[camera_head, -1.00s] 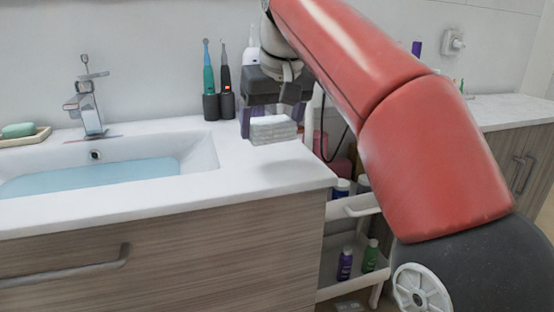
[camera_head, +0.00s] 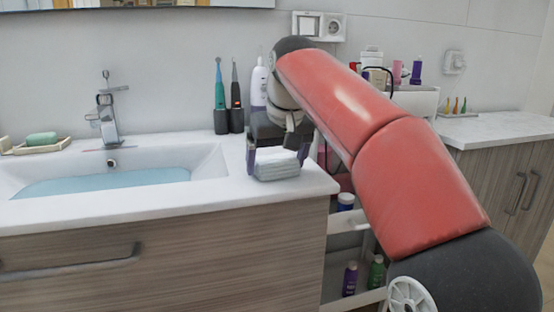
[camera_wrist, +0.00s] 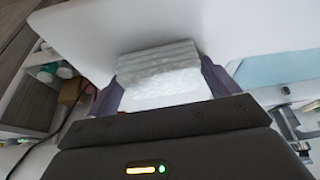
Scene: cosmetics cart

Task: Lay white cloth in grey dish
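The white cloth (camera_head: 277,169) is a folded, layered pad between the fingers of my gripper (camera_head: 277,160). In the head view it is low over the right end of the white counter, right of the sink; I cannot tell whether it touches the surface. In the wrist view the cloth (camera_wrist: 158,72) sits between the two purplish fingers of my gripper (camera_wrist: 160,85), which are closed on its sides. I cannot make out a grey dish in either view.
The sink (camera_head: 205,165) with blue water is left of my gripper. Two electric toothbrushes (camera_head: 236,115) and a white bottle (camera_head: 259,85) stand behind it. A white cart (camera_head: 418,100) with bottles stands to the right, partly behind my arm. The counter's front right is clear.

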